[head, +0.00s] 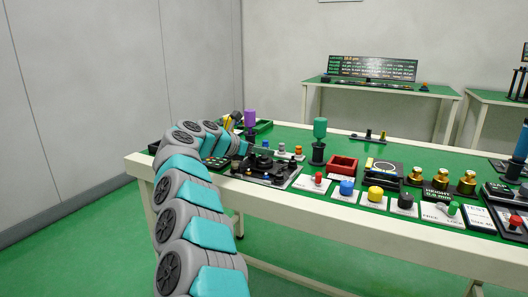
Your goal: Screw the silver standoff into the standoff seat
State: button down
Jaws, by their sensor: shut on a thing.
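My arm reaches from the bottom of the head view up to the left part of the green-topped bench. My gripper (242,149) is at the arm's end, low over the left side of a dark fixture plate (283,183) with black fittings. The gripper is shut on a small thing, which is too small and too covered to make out. I cannot pick out the silver standoff or its seat at this size, nor tell whether they touch.
A purple-topped post (250,118) stands just behind my gripper, and a green-topped post (320,130) is to the right. A red tray (342,164), coloured knobs and brass pieces (441,179) line the bench rightward. Bare green bench top (290,134) lies behind.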

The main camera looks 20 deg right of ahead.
jog(key=c, duration=0.7)
grip_release()
jog(key=shift+f, duration=0.1)
jog(key=shift+a, duration=0.15)
jog(key=b+v, duration=0.1)
jog(key=v, duration=0.6)
jog(key=shift+w+f+b, duration=0.1)
jog(key=shift+b, duration=0.2)
jog(key=shift+s+a+r, duration=0.25)
jog(key=shift+a, duration=0.1)
